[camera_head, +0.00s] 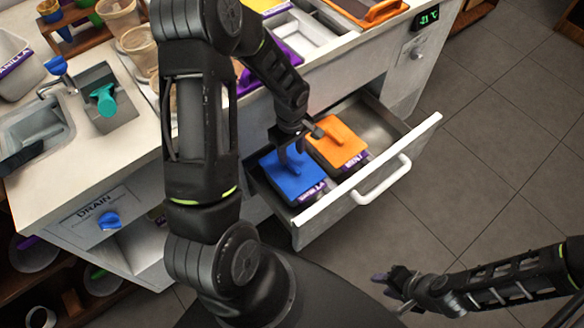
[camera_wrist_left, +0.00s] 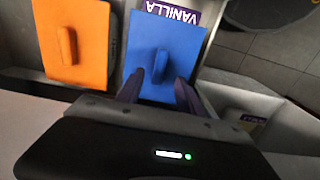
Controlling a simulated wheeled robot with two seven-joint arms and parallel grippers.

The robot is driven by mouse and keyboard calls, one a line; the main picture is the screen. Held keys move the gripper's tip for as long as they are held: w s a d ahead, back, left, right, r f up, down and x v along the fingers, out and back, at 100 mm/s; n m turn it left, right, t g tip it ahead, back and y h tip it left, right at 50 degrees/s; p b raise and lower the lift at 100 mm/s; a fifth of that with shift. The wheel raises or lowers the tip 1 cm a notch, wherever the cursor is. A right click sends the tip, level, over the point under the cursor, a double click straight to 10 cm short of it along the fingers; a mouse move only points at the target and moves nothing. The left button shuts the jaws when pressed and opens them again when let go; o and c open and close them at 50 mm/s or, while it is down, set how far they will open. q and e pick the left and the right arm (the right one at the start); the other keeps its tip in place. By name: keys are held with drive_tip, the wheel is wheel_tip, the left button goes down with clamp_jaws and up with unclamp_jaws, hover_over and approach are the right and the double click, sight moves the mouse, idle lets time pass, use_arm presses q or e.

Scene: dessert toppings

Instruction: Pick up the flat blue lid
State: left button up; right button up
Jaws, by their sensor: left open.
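The flat blue lid (camera_head: 292,177) lies on a container labelled "VANILLA" inside the open drawer, with a raised handle on its top. My left gripper (camera_head: 294,150) reaches down over this lid in the head view. In the left wrist view the blue lid (camera_wrist_left: 170,42) is straight ahead, and the open fingers of the left gripper (camera_wrist_left: 158,92) stand apart on either side near its handle (camera_wrist_left: 160,66). I cannot tell whether they touch the lid. My right gripper (camera_head: 392,284) is low at the right, over the floor, away from the drawer.
An orange lid (camera_head: 338,143) on another container lies right beside the blue one; it also shows in the left wrist view (camera_wrist_left: 72,40). The drawer front (camera_head: 372,180) with its white handle (camera_head: 385,182) stands out from the counter. The floor to the right is clear.

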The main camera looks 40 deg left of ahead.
sight(292, 164)
use_arm(q)
wheel_tip(292, 164, down, 5)
drive_tip(key=shift+d+f, duration=0.1)
idle(0.5)
drive_tip(key=shift+c, duration=0.4)
clamp_jaws()
idle(0.4)
